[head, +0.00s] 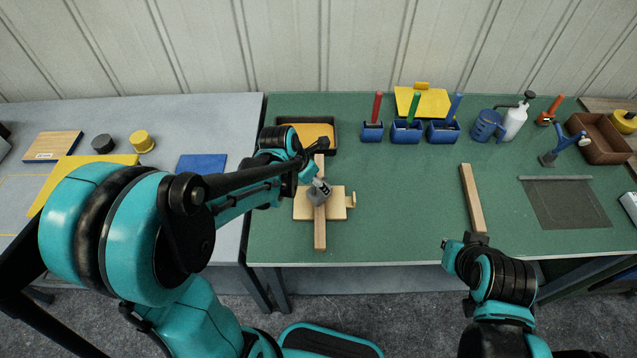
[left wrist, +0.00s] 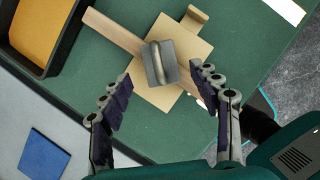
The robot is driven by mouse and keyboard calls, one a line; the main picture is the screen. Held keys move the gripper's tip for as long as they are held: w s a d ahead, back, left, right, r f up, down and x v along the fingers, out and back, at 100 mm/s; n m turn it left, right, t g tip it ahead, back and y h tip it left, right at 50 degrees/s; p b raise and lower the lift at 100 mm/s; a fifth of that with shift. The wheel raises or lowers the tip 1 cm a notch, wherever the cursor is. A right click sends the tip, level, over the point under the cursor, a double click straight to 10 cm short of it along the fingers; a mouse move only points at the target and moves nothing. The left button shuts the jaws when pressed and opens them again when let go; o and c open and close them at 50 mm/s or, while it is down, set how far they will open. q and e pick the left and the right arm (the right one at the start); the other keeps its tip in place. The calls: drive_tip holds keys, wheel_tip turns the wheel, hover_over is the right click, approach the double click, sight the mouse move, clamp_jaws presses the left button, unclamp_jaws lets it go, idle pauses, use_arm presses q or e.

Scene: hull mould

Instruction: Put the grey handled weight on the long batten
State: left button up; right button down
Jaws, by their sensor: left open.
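The grey handled weight (head: 317,197) is at the middle of a long wooden batten (head: 320,236), where the batten crosses a pale wooden board (head: 337,205). In the left wrist view the weight (left wrist: 153,70) appears to sit on top of the batten (left wrist: 112,30), its bar handle facing up. My left gripper (left wrist: 162,97) is open and empty, its fingers apart and just short of the weight. The arm partly hides the weight in the head view. My right gripper (head: 458,246) is low at the right, by the table's front edge; its fingers are unclear.
Another wooden batten (head: 472,200) lies to the right on the green table (head: 400,220). A black tray with orange inside (head: 316,134) is behind the board. Blue holders (head: 407,133) with coloured handles stand at the back. The green surface between the two battens is clear.

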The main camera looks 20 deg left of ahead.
use_arm(q)
drive_tip(key=s+r+m+t, duration=0.1)
drive_tip(key=s+r+m, duration=0.2)
drive_tip(key=m, duration=0.7)
drive_tip(key=s+a+r+m+t+y+p, duration=0.1)
drive_tip(key=s+r+m, duration=0.3)
drive_tip(key=s+m, duration=0.3)
drive_tip(key=s+r+m+t+y, duration=0.1)
drive_tip(key=s+r+m, duration=0.3)
drive_tip(key=m, duration=0.9)
drive_tip(key=shift+s+a+r, duration=0.25)
drive_tip(key=shift+s+a, duration=0.05)
drive_tip(key=shift+s, duration=0.15)
wheel_tip(320, 180, down, 6)
drive_tip(key=b, duration=0.5)
drive_tip(key=shift+f+b, duration=0.15)
drive_tip(key=shift+b, duration=0.25)
